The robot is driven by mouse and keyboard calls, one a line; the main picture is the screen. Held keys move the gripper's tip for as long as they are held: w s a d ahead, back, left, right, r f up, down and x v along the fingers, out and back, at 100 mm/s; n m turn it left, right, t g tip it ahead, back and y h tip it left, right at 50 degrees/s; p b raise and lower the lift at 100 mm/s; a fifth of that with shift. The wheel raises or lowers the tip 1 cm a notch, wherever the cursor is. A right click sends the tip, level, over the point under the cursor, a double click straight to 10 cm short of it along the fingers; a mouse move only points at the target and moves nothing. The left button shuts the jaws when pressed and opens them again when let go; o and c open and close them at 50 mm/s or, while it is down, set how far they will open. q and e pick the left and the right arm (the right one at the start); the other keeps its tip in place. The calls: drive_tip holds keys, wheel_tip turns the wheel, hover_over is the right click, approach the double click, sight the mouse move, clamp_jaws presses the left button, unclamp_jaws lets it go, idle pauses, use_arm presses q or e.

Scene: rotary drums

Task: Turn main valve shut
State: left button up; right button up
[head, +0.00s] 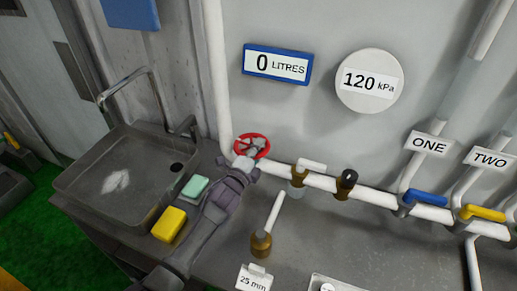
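The main valve appears to be the red handwheel (264,154) on the white pipe at the wall, in the middle of the head view. My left arm reaches up from the bottom over the counter. My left gripper (246,157) is at the wheel, overlapping its near side and part of its middle. The fingertips are small and partly mixed with the wheel, so I cannot tell whether they grip it. My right gripper is not in view.
A sink (95,195) with a tap is at the left. A yellow sponge (169,225) and a green block (195,187) lie beside my arm. Right of the wheel are brass fittings, a blue lever (427,198) and a yellow lever (484,213). Wall signs read 0 litres (277,65) and 120 kPa (369,82).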

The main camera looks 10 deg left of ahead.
use_arm(q)
clamp_jaws()
drive_tip(key=shift+m+h, duration=0.3)
drive_tip(key=shift+s+a+m+g+h, duration=0.15)
drive_tip(key=shift+m+g+h, duration=0.1)
drive_tip(key=shift+m+h, duration=0.25)
drive_tip(key=shift+a+m+g+h, duration=0.15)
drive_tip(key=shift+m+g+h, duration=0.15)
drive_tip(key=shift+h, duration=0.4)
drive_tip(key=shift+s+a+f+m+g+h, duration=0.1)
drive_tip(key=shift+f+m+g+h, duration=0.05)
drive_tip(key=shift+m+g+h, duration=0.8)
drive_tip(key=m+g+h+b, duration=0.1)
drive_tip(key=h+b, duration=0.1)
drive_tip(key=m+g+h+b, duration=0.1)
drive_tip(key=m+g+b, duration=0.1)
drive_tip(key=m+g+h+b, duration=0.1)
drive_tip(key=h+b, duration=0.1)
drive_tip(key=b, duration=0.1)
drive_tip(key=shift+s+a+f+m+g+h, duration=0.15)
drive_tip(key=shift+s+a+m+g+h, duration=0.1)
drive_tip(key=shift+s+a+g+h, duration=0.15)
drive_tip(key=shift+r+m+g+h+b, duration=0.25)
drive_tip(key=shift+m+g+b, duration=0.15)
drive_tip(key=shift+g+b, duration=0.25)
drive_tip(key=shift+o, duration=2.4)
unclamp_jaws()
